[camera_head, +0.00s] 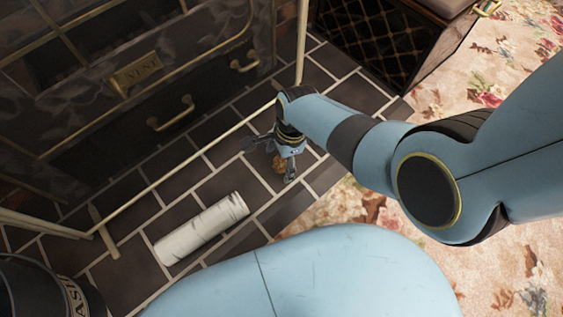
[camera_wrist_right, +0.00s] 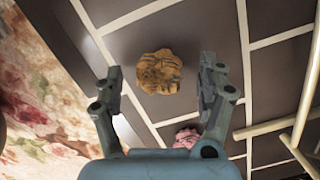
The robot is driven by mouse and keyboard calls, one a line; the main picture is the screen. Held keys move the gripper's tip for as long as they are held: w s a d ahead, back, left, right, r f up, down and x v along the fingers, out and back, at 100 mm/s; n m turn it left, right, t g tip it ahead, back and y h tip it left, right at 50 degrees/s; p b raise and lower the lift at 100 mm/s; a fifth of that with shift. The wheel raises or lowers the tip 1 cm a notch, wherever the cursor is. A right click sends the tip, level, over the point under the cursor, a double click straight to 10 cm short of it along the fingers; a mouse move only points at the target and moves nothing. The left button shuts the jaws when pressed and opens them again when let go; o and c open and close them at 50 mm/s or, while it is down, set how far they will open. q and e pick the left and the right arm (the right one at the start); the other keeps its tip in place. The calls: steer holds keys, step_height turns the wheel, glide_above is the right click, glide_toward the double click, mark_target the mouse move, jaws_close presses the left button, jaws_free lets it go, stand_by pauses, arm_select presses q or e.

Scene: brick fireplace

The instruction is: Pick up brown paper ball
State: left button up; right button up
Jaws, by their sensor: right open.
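The brown paper ball (camera_wrist_right: 159,72) lies on the dark tiled hearth, crumpled and round. In the right wrist view it sits between and just beyond the two spread fingertips of my right gripper (camera_wrist_right: 163,85), with a gap to each side. In the head view, my right gripper (camera_head: 272,160) reaches down over the hearth, and the paper ball (camera_head: 279,164) shows partly beside its fingers. The right gripper is open and holds nothing. My left gripper is not in view.
A white roll (camera_head: 201,228) lies on the tiles. A pinkish crumpled thing (camera_wrist_right: 187,137) shows behind my right finger. A brass-trimmed fireplace front (camera_head: 130,85) stands behind a thin rail. A dark bin (camera_head: 45,290) is at lower left. A floral carpet (camera_head: 500,75) borders the hearth.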

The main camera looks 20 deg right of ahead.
steer(key=c, duration=0.9)
steer(key=shift+o, duration=0.2)
steer(key=shift+r, duration=0.1)
